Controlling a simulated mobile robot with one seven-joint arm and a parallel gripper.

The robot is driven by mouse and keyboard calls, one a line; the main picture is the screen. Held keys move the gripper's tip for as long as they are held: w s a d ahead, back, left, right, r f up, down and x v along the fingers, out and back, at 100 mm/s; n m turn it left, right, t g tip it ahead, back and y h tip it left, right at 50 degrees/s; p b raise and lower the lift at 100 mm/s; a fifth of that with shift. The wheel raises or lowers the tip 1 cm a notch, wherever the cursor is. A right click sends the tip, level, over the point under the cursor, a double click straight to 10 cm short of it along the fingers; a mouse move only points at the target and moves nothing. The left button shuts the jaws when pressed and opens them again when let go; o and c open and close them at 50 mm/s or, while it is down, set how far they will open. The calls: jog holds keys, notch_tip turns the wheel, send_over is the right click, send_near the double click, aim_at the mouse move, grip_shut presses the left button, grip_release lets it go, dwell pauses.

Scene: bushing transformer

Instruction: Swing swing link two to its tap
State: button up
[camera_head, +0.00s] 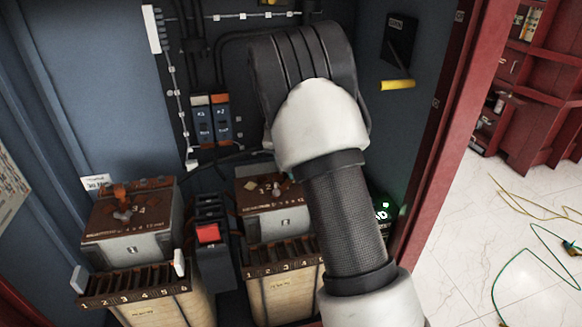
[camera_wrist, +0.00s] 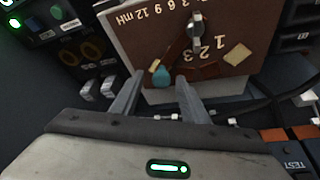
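In the wrist view, a brown top panel (camera_wrist: 140,40) carries printed numbers and "mH", seen upside down. A metal pivot (camera_wrist: 195,28) stands on it, and a dark link arm (camera_wrist: 180,50) seems to run from it towards a teal teardrop knob (camera_wrist: 160,73) near the panel's edge. My gripper (camera_wrist: 160,77) is open. Its fingertips stand to either side of the knob; contact is not visible. In the head view, the middle unit (camera_head: 275,221) has a similar brown top, partly hidden by my arm. My gripper is hidden there.
A left unit (camera_head: 130,247) has an orange link and grey knob on top. Numbered slotted boxes (camera_head: 150,310) stand in front. A red-switch block (camera_head: 208,232) is between the units. In the wrist view, a green-lit panel (camera_wrist: 40,25) and white toggles (camera_wrist: 100,88) lie left.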

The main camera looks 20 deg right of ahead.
jog(key=p+v, duration=0.2)
jog(key=v, duration=1.5)
jog(key=shift+s+r, duration=0.15)
jog(key=s+a+r+n+t+y, duration=0.1)
jog(key=s+a+r+n, duration=0.15)
jog(key=s, duration=1.35)
jog(key=s+a+r+n+t+y, duration=0.1)
jog(key=s+r+n, duration=0.15)
jog(key=s, duration=1.35)
notch_tip(320, 180, up, 14)
jog(key=p, duration=1.4)
jog(key=shift+s+d, duration=0.15)
jog(key=shift+s, duration=0.15)
